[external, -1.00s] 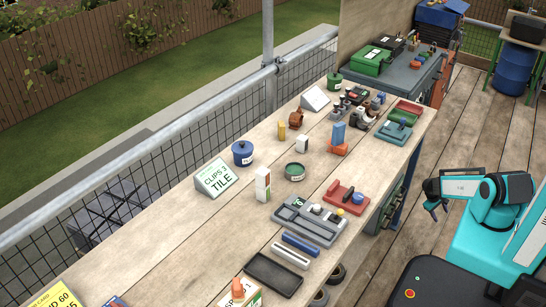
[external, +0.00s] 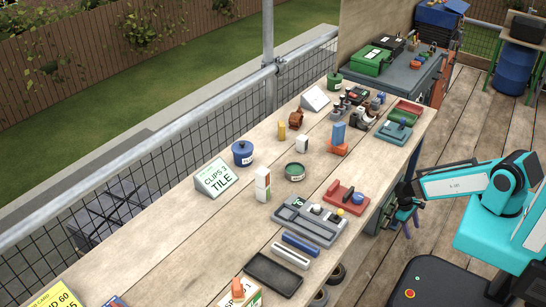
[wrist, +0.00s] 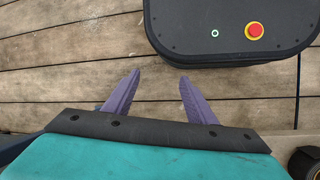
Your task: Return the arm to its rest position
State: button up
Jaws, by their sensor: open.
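My gripper (external: 403,223) is in the external view at the right, beside the workbench's right edge and below the level of its top. In the wrist view its two purple fingers (wrist: 160,98) stand apart with nothing between them. They point down toward the plank floor (wrist: 70,60). My arm is turquoise and white and bent at the elbow above my dark base.
The wooden workbench (external: 150,255) carries a CLIPS 3 TILE sign (external: 214,178), a blue pot (external: 242,154), a grey tray (external: 309,222), a black tray (external: 273,273) and several small tools. Open plank floor lies between the bench and me.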

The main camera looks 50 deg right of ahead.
jog(key=s+a+r+n+p, duration=0.1)
jog(key=a+r+p, duration=0.1)
jog(key=a, duration=0.6)
jog(key=s+a+r+n+g+y+p, duration=0.1)
jog(key=a+r, duration=0.3)
jog(key=a, duration=0.5)
jog(key=shift+s+r+n+p, duration=0.35)
jog(key=shift+s+n+p, duration=0.1)
jog(key=shift+p, duration=0.3)
jog(key=shift+a, duration=0.1)
